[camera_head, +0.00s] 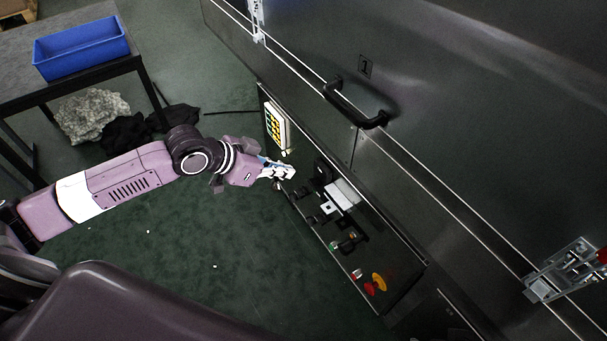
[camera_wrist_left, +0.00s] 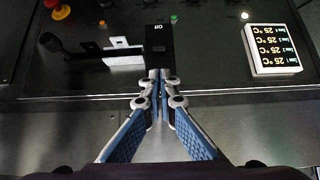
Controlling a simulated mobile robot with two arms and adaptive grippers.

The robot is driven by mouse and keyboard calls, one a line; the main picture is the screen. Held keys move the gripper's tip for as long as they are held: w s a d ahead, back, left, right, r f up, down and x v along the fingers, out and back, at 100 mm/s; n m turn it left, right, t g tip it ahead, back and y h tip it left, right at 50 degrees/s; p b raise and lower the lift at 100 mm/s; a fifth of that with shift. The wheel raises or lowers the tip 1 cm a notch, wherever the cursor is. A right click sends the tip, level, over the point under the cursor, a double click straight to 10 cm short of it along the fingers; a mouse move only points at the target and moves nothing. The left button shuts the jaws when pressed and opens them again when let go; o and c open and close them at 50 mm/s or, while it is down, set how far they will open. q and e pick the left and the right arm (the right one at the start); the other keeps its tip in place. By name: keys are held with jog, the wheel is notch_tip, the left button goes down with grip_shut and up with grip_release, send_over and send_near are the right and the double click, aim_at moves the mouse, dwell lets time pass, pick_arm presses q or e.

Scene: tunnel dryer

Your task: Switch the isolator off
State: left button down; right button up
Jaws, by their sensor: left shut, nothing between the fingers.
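The control panel (camera_head: 310,230) is a dark panel on the front of the dryer. A black block with a small white "Off" label (camera_wrist_left: 158,40) stands on it in the left wrist view, and a black lever with a rounded knob (camera_wrist_left: 50,42) reaches left from near it. I cannot tell for certain which part is the isolator's handle. In the head view a black fitting (camera_head: 322,172) sits on the panel beside a white plate (camera_head: 344,193). My left gripper (camera_head: 290,171) is shut and empty, its fingertips (camera_wrist_left: 161,78) just short of the black block; contact cannot be told. My right gripper is out of view.
A temperature display (camera_wrist_left: 275,48) and an emergency stop (camera_head: 378,282) are on the panel. A black door handle (camera_head: 352,106) juts out above it. A blue crate (camera_head: 82,48) stands on a table at the upper left. The green floor before the panel is largely open.

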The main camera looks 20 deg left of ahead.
aim_at(314, 182)
pick_arm(q)
jog(key=b+x, duration=0.2)
jog(key=x, duration=0.8)
jog(key=shift+b, duration=0.4)
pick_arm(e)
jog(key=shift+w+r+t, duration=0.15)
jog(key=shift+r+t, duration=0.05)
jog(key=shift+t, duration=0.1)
pick_arm(q)
jog(key=shift+d, duration=0.15)
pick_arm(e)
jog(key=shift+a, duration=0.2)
